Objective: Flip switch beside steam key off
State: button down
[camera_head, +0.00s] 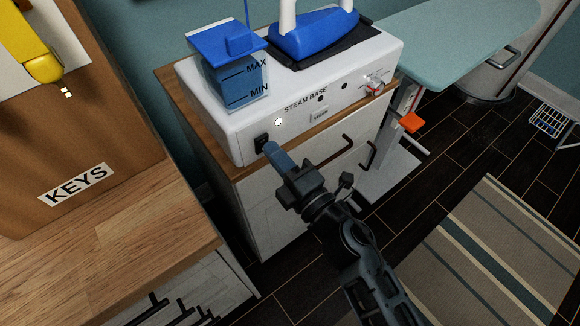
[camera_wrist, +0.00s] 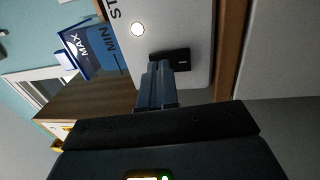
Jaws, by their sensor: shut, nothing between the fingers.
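The steam base (camera_head: 225,128) is a white unit on a wood-topped cabinet. Its black rocker switch (camera_head: 261,142) sits at the lower left of its front, below a lit round lamp (camera_head: 278,121).
A blue water tank (camera_head: 232,75) and a blue iron (camera_head: 313,35) are on top of the base. A red-marked knob (camera_head: 374,87) is at its right. A wooden counter (camera_head: 130,238) with a KEYS board stands left. Floor with a striped rug (camera_head: 495,250) lies right.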

jog(key=shift+w+a, duration=0.25)
jog(key=shift+w, duration=0.1)
jog(key=shift+r, duration=0.1)
jog(key=shift+w+a+r, duration=0.15)
jog(key=shift+w+r, duration=0.05)
jog(key=shift+f, duration=0.1)
jog(key=shift+s, duration=0.1)
